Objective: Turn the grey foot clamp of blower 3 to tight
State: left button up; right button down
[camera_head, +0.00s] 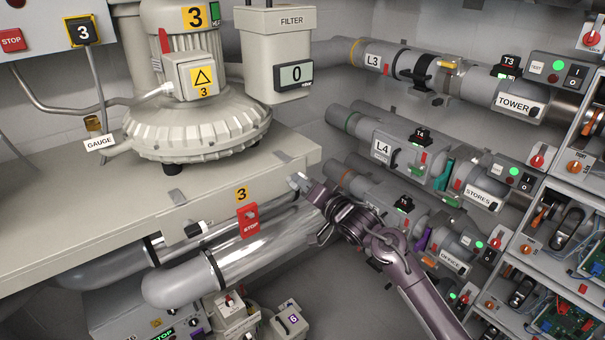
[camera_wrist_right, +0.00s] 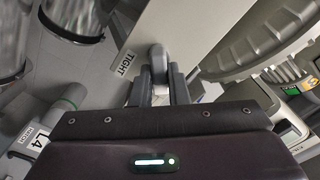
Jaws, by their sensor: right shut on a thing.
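Blower 3 (camera_head: 195,125) stands on a beige bench (camera_head: 90,205) in the head view. At the bench's right front corner, my right gripper (camera_head: 304,187) is shut on the grey foot clamp, which is small and mostly hidden there. In the right wrist view, the rounded grey handle of the foot clamp (camera_wrist_right: 157,57) stands between the two dark fingers of my right gripper (camera_wrist_right: 160,86). A white TIGHT label (camera_wrist_right: 124,63) lies just left of the handle. The handle does not visibly lie over that label. My left gripper is not in view.
Pipe L4 (camera_head: 382,149) and a control rack (camera_head: 560,225) are to the right, behind my right arm.

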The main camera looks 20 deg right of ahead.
jog(key=shift+d+f+m+p, duration=0.1)
jog(key=shift+f+m+p, duration=0.1)
jog(key=shift+m+p, duration=1.55)
jog(key=shift+f+m+p, duration=0.2)
jog(key=shift+m+p, duration=1.05)
jog(key=shift+m, duration=0.9)
jog(key=shift+f, duration=0.1)
jog(key=c, duration=1.4)
grip_release()
jog(key=shift+d, duration=0.1)
